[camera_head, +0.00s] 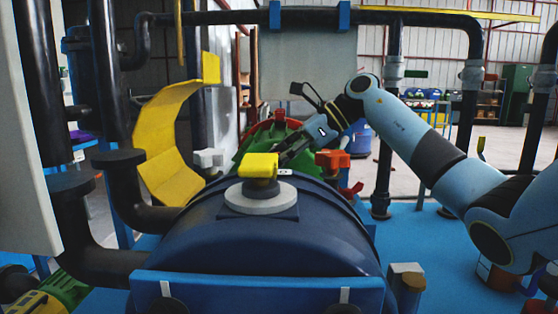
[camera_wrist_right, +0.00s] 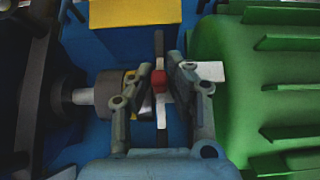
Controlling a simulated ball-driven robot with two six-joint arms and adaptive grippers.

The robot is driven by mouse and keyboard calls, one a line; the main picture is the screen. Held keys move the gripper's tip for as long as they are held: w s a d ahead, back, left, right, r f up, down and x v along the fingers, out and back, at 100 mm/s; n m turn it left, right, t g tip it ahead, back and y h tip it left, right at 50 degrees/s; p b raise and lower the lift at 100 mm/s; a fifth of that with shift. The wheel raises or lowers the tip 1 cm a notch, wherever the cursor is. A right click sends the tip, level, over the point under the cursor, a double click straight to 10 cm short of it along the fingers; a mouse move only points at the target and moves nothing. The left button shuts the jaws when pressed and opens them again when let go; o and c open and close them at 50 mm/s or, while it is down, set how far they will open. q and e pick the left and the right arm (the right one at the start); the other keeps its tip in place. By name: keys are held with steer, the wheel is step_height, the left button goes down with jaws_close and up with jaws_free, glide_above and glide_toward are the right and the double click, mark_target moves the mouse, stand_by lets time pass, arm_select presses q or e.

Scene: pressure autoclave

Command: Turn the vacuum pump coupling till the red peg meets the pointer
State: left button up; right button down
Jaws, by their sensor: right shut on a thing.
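In the right wrist view, my right gripper (camera_wrist_right: 158,70) is shut on a small red peg (camera_wrist_right: 158,80), with one finger on each side of it. The peg sits at the vacuum pump coupling (camera_wrist_right: 105,92), whose grey round part and shaft show left of the fingers. A white block (camera_wrist_right: 206,71) is just right of the fingertips; I cannot tell if it is the pointer. In the head view, my right gripper (camera_head: 290,152) reaches down behind the dark blue tank, which hides the coupling and peg. My left gripper is not in view.
The dark blue tank (camera_head: 260,240) with a yellow handle (camera_head: 258,166) on top fills the foreground. A green ribbed motor housing (camera_wrist_right: 250,80) stands close right of my gripper, and a yellow block (camera_wrist_right: 133,12) lies beyond it. Black pipes (camera_head: 112,80) rise at left.

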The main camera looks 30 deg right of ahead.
steer(key=c, duration=1.3)
jaws_free()
steer(key=shift+w+a+r, duration=0.1)
steer(key=shift+a, duration=0.1)
steer(key=shift+d, duration=0.1)
steer(key=shift+d, duration=0.15)
steer(key=v, duration=1.1)
steer(key=shift+s+d+r, duration=0.15)
steer(key=shift+s+r, duration=0.1)
steer(key=shift+r, duration=0.05)
